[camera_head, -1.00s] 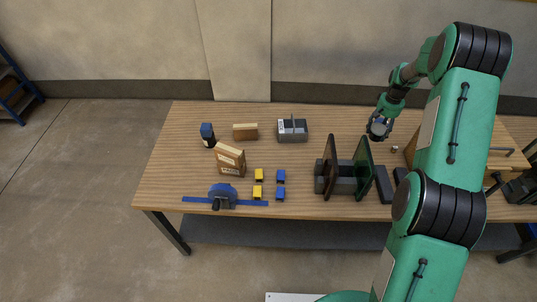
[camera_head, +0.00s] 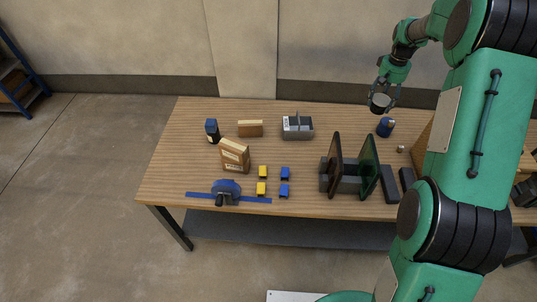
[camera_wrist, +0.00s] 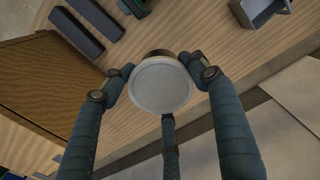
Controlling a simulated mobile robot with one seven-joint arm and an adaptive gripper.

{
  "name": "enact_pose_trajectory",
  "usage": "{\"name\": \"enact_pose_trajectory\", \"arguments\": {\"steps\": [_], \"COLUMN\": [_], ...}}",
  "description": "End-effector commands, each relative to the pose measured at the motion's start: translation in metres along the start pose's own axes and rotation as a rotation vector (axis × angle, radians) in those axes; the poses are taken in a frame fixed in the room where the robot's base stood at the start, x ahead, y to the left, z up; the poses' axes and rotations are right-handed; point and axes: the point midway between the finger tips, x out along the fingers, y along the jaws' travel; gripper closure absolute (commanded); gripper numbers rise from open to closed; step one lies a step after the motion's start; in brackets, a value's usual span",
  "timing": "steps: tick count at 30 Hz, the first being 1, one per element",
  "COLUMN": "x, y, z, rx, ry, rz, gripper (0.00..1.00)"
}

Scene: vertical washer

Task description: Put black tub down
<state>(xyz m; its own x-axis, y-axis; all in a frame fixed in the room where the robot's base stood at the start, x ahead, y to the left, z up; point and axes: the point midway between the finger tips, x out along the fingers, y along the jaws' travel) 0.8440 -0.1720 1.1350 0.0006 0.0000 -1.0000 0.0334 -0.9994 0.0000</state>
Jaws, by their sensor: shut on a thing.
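My gripper (camera_head: 385,94) is above the back edge of the table, right of its middle, with its fingers shut around the black tub (camera_head: 379,103). The tub is a short dark cylinder held clear of the tabletop. In the wrist view its round pale-grey face (camera_wrist: 162,85) sits between the three fingers and hides most of its sides.
A grey box (camera_head: 297,127) stands left of the gripper. Upright dark and green plates (camera_head: 367,165) in a holder and two dark bars (camera_head: 389,184) are nearer the front. A wooden box (camera_wrist: 40,85) is at the wrist view's left. Bare tabletop lies between grey box and can.

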Motion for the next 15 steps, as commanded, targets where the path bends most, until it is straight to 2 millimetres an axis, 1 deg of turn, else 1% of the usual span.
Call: {"name": "enact_pose_trajectory", "arguments": {"steps": [1,5,6,8,9,15], "x": [0.0,-0.002,-0.002,-0.002,-0.003,-0.003], "y": [-0.019,-0.069,-0.085,-0.109,-0.125,-0.202], "z": [0.001,0.007,0.011,0.016,0.02,0.046], "rx": [-0.048,-0.192,-0.241,-0.316,-0.366,-0.614], "ry": [0.001,0.002,0.002,0.002,0.003,0.002], "rz": [0.0,0.001,0.001,0.002,0.002,0.003], "gripper": [0.71,0.71,0.71,0.71,0.71,0.71]}}
